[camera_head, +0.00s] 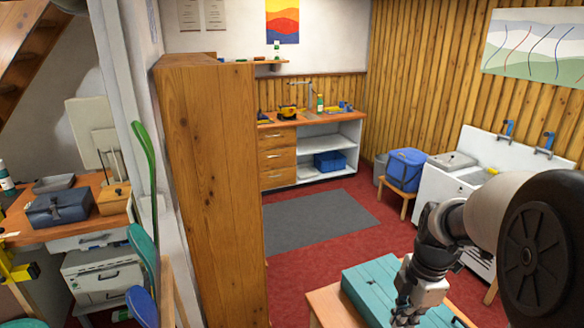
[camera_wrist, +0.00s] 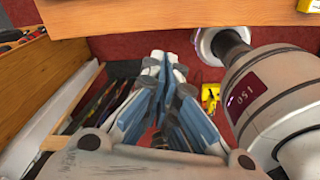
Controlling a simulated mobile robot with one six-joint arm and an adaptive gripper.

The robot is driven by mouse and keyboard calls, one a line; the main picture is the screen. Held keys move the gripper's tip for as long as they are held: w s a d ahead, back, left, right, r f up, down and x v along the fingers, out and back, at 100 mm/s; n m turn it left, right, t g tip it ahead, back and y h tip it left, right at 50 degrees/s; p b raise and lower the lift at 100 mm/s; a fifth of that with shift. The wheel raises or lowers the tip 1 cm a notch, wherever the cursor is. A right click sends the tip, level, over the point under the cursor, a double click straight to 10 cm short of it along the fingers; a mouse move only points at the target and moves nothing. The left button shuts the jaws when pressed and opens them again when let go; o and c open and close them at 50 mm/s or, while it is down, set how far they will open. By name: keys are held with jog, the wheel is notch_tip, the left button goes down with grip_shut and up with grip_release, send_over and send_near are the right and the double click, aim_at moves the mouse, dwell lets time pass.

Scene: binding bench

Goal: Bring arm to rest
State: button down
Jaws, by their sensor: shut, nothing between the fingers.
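My gripper (camera_head: 405,318) hangs at the lower right of the head view, in front of a teal box (camera_head: 372,272) on a wooden table. Its fingertips are hard to make out there, close to the bottom edge. The wrist view shows the gripper (camera_wrist: 165,62) with its blue-grey fingers brought together and nothing held between them. My arm reaches in from the right and is bent downward at the wrist. Red floor shows past the fingers in the wrist view.
A tall wooden cabinet (camera_head: 210,180) stands left of centre. A grey mat (camera_head: 320,222) lies on open red floor. A white sink unit (camera_head: 440,195) stands at right. In the wrist view, a wooden edge (camera_wrist: 180,14) crosses the top and a yellow item (camera_wrist: 210,92) lies beyond the fingers.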

jog(key=s+a+r+m+t+b, duration=0.2)
jog(key=s+a+m, duration=0.3)
jog(key=s+m, duration=0.4)
jog(key=s+a+r+m+t+b, duration=0.2)
jog(key=s+a+m+b, duration=0.2)
jog(key=s+m, duration=0.5)
jog(key=shift+s+a+h, duration=0.25)
jog(key=shift+a+h, duration=0.15)
jog(key=shift+a, duration=0.8)
